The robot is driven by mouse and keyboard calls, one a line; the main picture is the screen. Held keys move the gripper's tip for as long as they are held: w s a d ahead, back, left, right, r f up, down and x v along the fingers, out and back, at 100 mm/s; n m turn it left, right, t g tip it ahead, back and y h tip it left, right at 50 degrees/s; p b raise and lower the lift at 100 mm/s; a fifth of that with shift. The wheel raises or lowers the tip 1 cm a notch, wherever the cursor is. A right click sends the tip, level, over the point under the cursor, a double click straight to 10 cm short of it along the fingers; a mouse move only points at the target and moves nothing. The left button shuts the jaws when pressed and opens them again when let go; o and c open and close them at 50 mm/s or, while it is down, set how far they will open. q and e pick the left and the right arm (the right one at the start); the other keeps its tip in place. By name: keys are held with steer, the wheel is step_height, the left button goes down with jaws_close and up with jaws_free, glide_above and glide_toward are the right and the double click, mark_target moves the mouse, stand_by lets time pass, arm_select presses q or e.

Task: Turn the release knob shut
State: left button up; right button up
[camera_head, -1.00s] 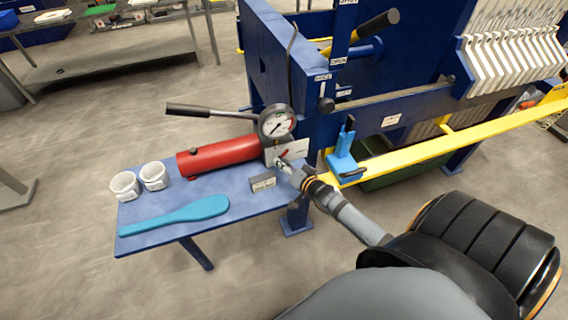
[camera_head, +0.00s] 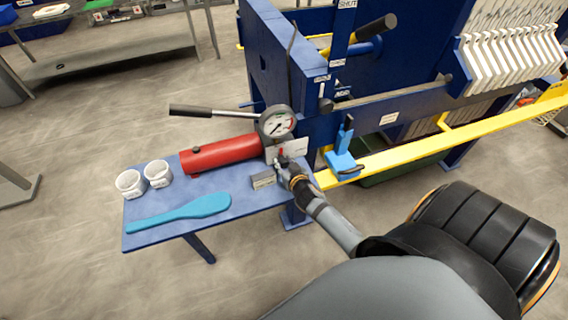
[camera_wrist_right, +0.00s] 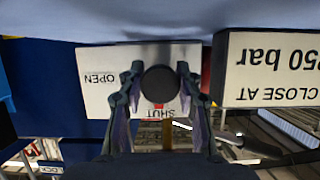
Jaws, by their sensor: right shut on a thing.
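The release knob (camera_wrist_right: 160,84) is a dark round knob on a white plate (camera_wrist_right: 97,95) marked OPEN and SHUT, seen upside down in the right wrist view. A red mark shows at the knob's edge beside the word SHUT. My right gripper (camera_wrist_right: 160,80) has one finger on each side of the knob and is shut on it. In the head view, my right gripper (camera_head: 281,165) is at the valve end of the red pump cylinder (camera_head: 222,153), below the round gauge (camera_head: 277,123), and hides most of the knob. My left gripper is not in view.
The blue bench (camera_head: 150,240) holds two white cups (camera_head: 130,183), a blue paddle (camera_head: 182,211) and a small labelled block (camera_head: 263,180). A black pump handle (camera_head: 215,112) sticks out left. A blue clamp (camera_head: 343,160) and yellow rail (camera_head: 400,154) lie just right of my gripper.

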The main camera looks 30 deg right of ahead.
stand_by(0.5)
steer(key=o, duration=0.9)
steer(key=v, duration=1.2)
steer(key=shift+a, duration=0.2)
